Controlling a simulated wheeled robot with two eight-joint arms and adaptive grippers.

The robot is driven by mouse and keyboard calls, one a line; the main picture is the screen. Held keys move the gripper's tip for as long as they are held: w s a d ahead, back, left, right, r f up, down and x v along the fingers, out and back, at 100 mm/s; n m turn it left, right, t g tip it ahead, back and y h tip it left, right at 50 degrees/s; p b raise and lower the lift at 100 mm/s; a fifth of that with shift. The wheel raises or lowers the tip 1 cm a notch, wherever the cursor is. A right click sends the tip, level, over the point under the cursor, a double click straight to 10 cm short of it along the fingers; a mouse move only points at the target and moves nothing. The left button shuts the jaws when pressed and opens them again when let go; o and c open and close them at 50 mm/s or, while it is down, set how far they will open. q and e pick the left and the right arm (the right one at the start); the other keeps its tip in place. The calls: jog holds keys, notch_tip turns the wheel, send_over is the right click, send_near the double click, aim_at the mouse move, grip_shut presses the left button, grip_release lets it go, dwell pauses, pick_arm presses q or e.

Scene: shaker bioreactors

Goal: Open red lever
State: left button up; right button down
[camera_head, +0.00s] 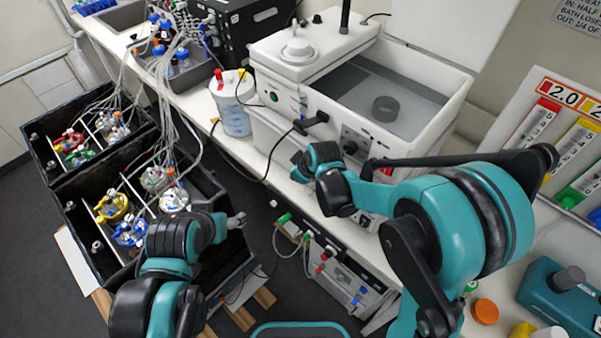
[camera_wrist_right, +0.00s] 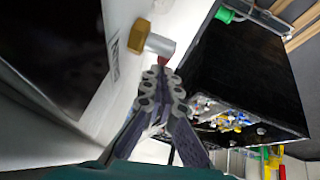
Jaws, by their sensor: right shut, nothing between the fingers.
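A small red part, which looks like the red lever (camera_wrist_right: 163,61), shows in the right wrist view just beyond my right fingertips, beside a grey cylinder with a brass fitting (camera_wrist_right: 146,39) on a white surface. My right gripper (camera_wrist_right: 162,76) is shut with nothing between its fingers; its tips are close to the red part, and I cannot tell whether they touch. A red part (camera_head: 388,171) also shows there by the white water bath (camera_head: 340,125). My left gripper (camera_head: 238,220) is away from it, its opening unclear.
Black boxes with flasks and tubes (camera_head: 62,186) stand at the left. A unit with red and green fittings (camera_head: 340,272) sits below the bench, close to my right arm. A jar (camera_head: 232,108) and a black cable are beside the bath. Dark floor (camera_head: 30,280) is free at lower left.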

dwell(0.3)
jog(key=shift+s+d+r, duration=0.4)
jog(key=shift+s+d, duration=0.1)
jog(key=shift+d, duration=0.05)
jog(key=v, duration=1.2)
